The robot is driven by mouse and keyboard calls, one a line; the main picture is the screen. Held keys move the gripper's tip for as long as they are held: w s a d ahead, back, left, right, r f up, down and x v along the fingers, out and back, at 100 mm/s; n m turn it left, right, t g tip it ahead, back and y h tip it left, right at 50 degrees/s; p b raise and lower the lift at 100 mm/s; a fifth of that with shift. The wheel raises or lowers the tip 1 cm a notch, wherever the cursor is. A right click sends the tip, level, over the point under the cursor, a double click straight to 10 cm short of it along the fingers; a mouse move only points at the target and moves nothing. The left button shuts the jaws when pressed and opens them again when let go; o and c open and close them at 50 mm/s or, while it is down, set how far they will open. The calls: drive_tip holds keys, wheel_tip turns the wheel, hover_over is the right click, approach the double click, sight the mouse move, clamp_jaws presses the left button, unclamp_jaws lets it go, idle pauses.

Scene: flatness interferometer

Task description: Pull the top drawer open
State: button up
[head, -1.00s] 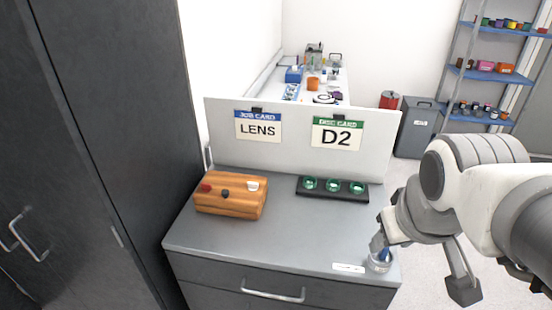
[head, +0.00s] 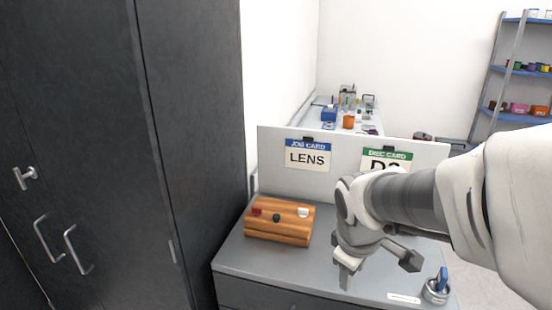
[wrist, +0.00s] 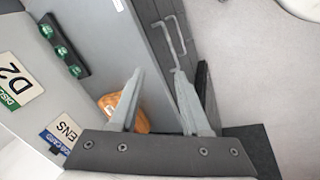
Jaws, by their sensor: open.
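The top drawer front (head: 255,292) is the dark grey panel under the worktop. In the head view only its upper strip shows, and its handle is out of frame or cut off at the bottom edge. In the wrist view a grey bar handle (wrist: 171,36) stands out from a dark front (wrist: 150,42), just beyond the fingertips. My gripper (wrist: 157,72) is open and empty, its fingers apart and not around the handle. In the head view my gripper (head: 345,279) points down over the worktop's front part.
A panel with LENS and D2 cards stands behind. A tall dark cabinet (head: 190,130) is close on the left.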

drive_tip(key=w+f+n+b, duration=0.2)
drive_tip(key=w+f, duration=0.1)
drive_tip(key=f, duration=0.7)
drive_tip(key=w+f+n+b, duration=0.1)
drive_tip(key=w+f+b, duration=0.2)
drive_tip(key=f, duration=0.7)
drive_tip(key=w+f+n+g+y+b, duration=0.1)
drive_tip(key=w+f+n+b, duration=0.1)
drive_tip(key=f, duration=0.8)
drive_tip(key=shift+w+a+f+n+b, duration=0.1)
drive_tip(key=shift+w+f+n+b, duration=0.25)
drive_tip(key=shift+w+b, duration=0.15)
clamp_jaws()
